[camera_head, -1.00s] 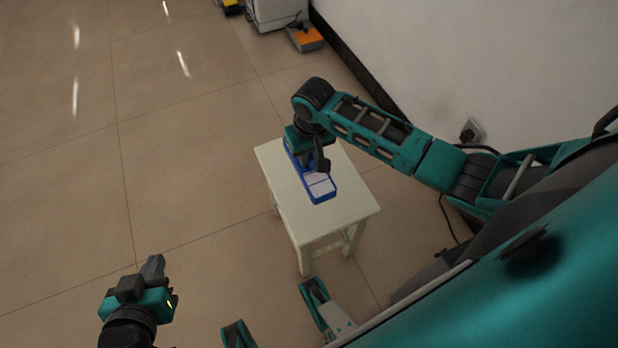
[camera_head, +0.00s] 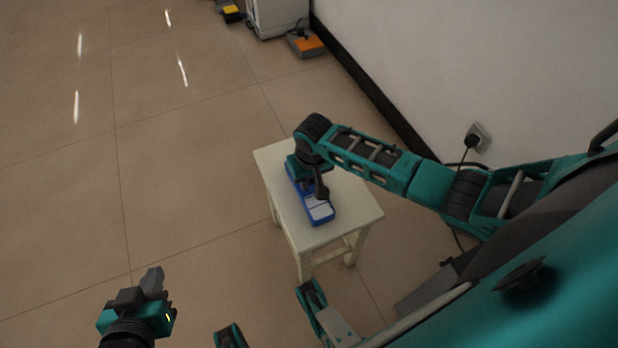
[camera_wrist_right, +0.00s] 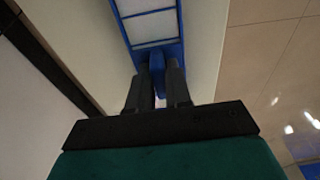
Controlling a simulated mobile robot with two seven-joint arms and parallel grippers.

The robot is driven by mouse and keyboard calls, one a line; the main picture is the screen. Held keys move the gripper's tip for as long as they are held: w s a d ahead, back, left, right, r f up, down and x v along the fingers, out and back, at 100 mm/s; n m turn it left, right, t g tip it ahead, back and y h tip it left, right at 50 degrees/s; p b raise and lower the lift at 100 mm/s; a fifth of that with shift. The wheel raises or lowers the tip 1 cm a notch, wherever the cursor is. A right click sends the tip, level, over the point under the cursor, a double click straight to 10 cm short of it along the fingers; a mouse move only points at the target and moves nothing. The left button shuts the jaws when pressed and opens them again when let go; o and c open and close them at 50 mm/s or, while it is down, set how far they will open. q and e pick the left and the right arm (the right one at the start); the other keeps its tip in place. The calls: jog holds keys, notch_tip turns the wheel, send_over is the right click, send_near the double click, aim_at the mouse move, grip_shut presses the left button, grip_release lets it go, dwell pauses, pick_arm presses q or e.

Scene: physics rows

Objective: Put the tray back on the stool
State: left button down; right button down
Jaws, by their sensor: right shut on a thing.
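The tray (camera_head: 319,221) is long and blue with pale compartments, and it lies over the top of the white stool (camera_head: 352,207). My right gripper (camera_head: 319,188) is over the tray and covers part of it. In the right wrist view, the two fingers (camera_wrist_right: 157,78) are shut on a blue upright part of the tray (camera_wrist_right: 181,30). The pale stool top (camera_wrist_right: 207,45) shows behind it. I cannot tell whether the tray's underside touches the stool. My left gripper (camera_head: 152,280) is low at the left, over the floor and away from the stool; its opening is unclear.
The white wall (camera_head: 480,70) with a plug and socket (camera_head: 477,138) stands to the right of the stool. A white cabinet (camera_head: 277,15) and an orange-topped object (camera_head: 307,43) stand at the back. The tiled floor (camera_head: 190,170) left of the stool is clear.

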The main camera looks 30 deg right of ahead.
aim_at(311, 183)
jog(key=shift+f, duration=0.2)
jog(key=c, duration=1.1)
grip_release()
jog(key=shift+o, duration=0.2)
notch_tip(311, 183, up, 12)
jog(key=s+p, duration=0.1)
jog(key=p, duration=0.4)
jog(key=s+a+f+n+t+y, duration=0.2)
jog(key=s+a+t+y, duration=0.1)
jog(key=s+a, duration=0.3)
jog(key=s+r+n+t, duration=0.1)
jog(key=s+r+t, duration=0.3)
jog(key=r+t, duration=0.2)
jog(key=shift+s, duration=0.35)
